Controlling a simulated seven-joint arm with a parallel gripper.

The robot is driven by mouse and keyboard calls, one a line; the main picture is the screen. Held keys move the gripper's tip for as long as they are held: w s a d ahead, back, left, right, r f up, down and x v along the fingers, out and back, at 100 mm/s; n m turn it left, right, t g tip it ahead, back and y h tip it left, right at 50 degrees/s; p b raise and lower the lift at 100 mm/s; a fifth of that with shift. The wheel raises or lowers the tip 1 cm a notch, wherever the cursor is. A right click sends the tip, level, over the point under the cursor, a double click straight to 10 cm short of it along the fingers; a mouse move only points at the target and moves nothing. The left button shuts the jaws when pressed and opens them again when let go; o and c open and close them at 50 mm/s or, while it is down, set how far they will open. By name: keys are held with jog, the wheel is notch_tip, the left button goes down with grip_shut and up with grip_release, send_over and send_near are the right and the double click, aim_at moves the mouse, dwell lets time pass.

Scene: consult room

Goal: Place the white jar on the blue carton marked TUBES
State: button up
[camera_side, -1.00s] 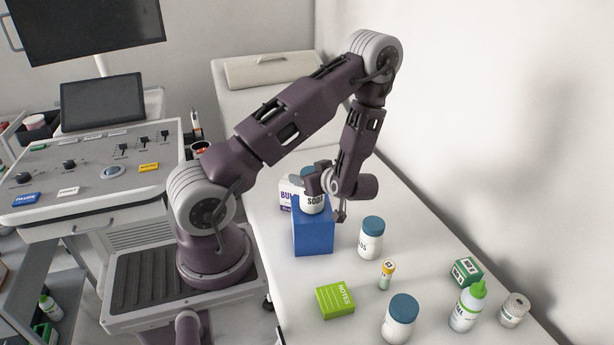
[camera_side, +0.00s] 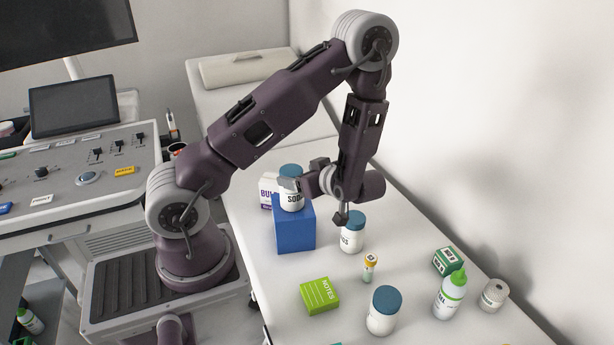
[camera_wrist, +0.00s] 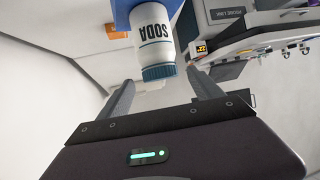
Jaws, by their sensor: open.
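A white jar (camera_side: 291,201) with a teal lid, marked SODA, stands upright on top of the blue carton (camera_side: 294,232) in the side view. The carton's marking is not readable. In the wrist view the jar (camera_wrist: 153,33) appears upside down, its lid towards my gripper, with part of the blue carton (camera_wrist: 122,14) behind it. My gripper (camera_side: 316,201) is open, just right of the jar in the side view. In the wrist view its two fingers (camera_wrist: 160,77) are spread on either side of the lid, with gaps showing; nothing is gripped.
A white carton (camera_side: 268,191) stands behind the blue one. Another white jar (camera_side: 352,232), a small vial (camera_side: 369,268), a green NOTES box (camera_side: 319,296), a front jar (camera_side: 382,310), a green-capped bottle (camera_side: 449,295), a green carton (camera_side: 447,261) and a roll (camera_side: 493,295) stand nearby.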

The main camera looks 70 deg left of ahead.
jog(key=w+d+r+m+t+h, duration=0.3)
jog(key=w+d+r+t+h, duration=0.4)
jog(key=w+d, duration=0.6)
jog(key=s+d+r+m+t+h, duration=0.1)
jog(key=d+r+m+t+h, duration=0.45)
jog(key=d+r, duration=0.65)
jog(key=s+d+r+m+g+h, duration=0.2)
jog(key=s+d+r+m+h, duration=0.15)
jog(key=s+m, duration=0.4)
jog(key=s+a+f+m+g+y, duration=0.1)
jog(key=s+a+m, duration=0.1)
jog(key=s, duration=0.6)
jog(key=s+a+f+m+g+y, duration=0.1)
jog(key=s+a+m+y, duration=0.1)
jog(key=s, duration=0.6)
jog(key=shift+s+a+f, duration=0.2)
jog(key=shift+s+a, duration=0.2)
